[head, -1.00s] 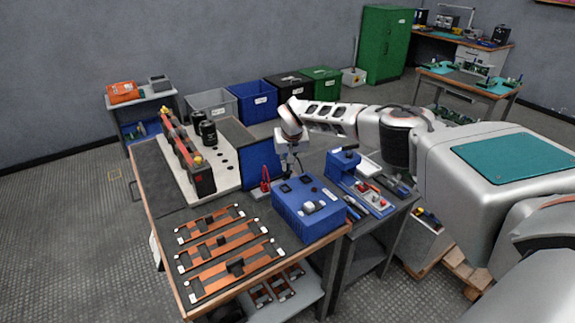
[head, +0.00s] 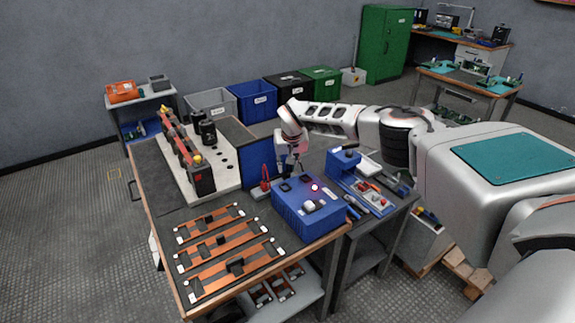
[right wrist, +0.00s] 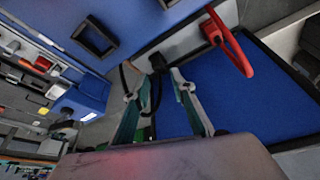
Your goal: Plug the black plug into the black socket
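The blue box (head: 308,210) stands on the workbench, and a small lamp (head: 314,187) on its top glows. My right gripper (head: 285,171) points down behind the box's far left corner. In the right wrist view its fingers (right wrist: 162,82) are apart. A small black piece (right wrist: 157,62), apparently the black plug at its socket, lies just beyond the fingertips on a grey strip. A black cable (right wrist: 125,78) curves beside it. I cannot tell how deep the plug sits, and the socket itself is hidden. My left gripper is out of view.
Copper bars (head: 230,250) lie at the front of the bench. A blue fixture (head: 343,163) stands right of the box.

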